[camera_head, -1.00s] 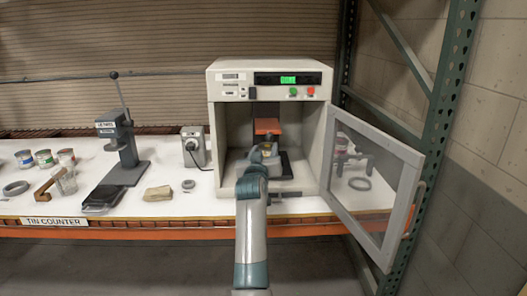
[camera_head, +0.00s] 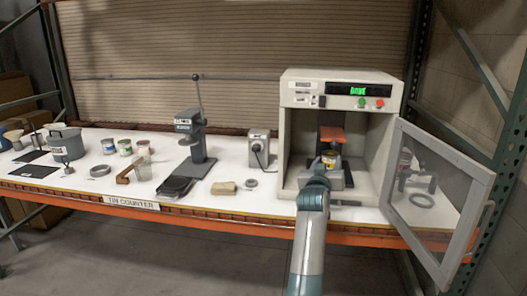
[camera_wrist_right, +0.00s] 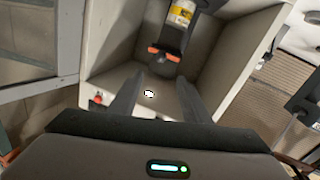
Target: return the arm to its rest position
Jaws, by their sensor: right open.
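My right arm (camera_head: 309,235) reaches from the bottom of the head view to the open machine at the right of the counter. My right gripper (camera_wrist_right: 160,82) is open, with its two fingers apart and nothing between them in the right wrist view. In the head view it is at the mouth of the machine chamber, in front of a small tin (camera_head: 330,159). The tin, with a yellow label, also shows in the right wrist view (camera_wrist_right: 181,12), beyond the fingertips and apart from them. My left gripper is in neither view.
The white machine (camera_head: 300,100) has a lit green display. Its framed door (camera_head: 478,225) stands open to the right, close to my arm. A lever press (camera_head: 197,150), a grey box (camera_head: 260,148), several tins and a grey pot (camera_head: 66,143) stand along the counter (camera_head: 110,190).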

